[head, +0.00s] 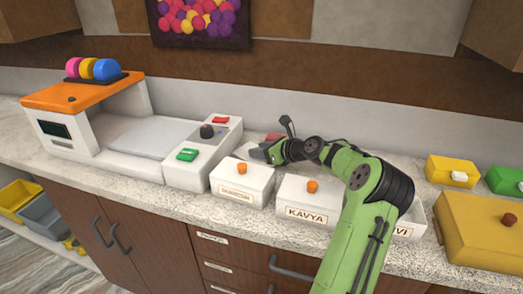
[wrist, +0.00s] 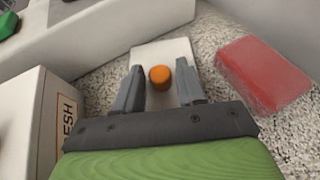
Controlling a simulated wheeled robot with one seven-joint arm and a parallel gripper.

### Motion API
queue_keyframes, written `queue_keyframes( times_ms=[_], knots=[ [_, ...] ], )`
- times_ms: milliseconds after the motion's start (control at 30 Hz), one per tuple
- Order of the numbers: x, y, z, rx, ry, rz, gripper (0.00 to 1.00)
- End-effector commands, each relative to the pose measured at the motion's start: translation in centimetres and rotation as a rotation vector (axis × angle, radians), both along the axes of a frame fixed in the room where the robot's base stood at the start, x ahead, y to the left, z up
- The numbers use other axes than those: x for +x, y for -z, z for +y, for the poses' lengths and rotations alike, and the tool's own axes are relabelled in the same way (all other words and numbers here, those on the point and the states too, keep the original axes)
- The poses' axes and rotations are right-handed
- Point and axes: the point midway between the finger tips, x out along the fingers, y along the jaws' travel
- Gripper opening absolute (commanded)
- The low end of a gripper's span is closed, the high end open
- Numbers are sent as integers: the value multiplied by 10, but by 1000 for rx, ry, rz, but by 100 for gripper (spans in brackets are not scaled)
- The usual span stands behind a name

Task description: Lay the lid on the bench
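The white lid (wrist: 150,52) with its orange knob (wrist: 160,76) appears to lie flat on the speckled bench in the wrist view. My gripper (wrist: 162,80) is open, with one finger on each side of the knob and a small gap on both sides. In the head view my gripper (head: 262,152) is behind the white boxes, and the lid is mostly hidden. A white box (head: 418,224) with a label ending in "VI" is partly behind my arm and looks lidless.
A red block (wrist: 262,75) lies right of the lid. A white box (wrist: 22,120) labelled "...ESH" stands close on the left. The KAVYA box (head: 299,198) has its lid on. A machine with green and red buttons (head: 202,155) stands left. Yellow boxes (head: 485,228) stand right.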

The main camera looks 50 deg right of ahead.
Motion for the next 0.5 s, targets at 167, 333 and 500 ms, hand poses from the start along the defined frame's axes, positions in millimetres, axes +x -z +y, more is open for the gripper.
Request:
queue_keyframes(
  times_ms=[167, 333, 500],
  knots=[
    [0, 0, 0, 0, 0, 0, 51],
    [0, -1, 0, -1, 1, -1, 51],
    [-23, -14, -4, -1, 6, 1, 51]
  ],
)
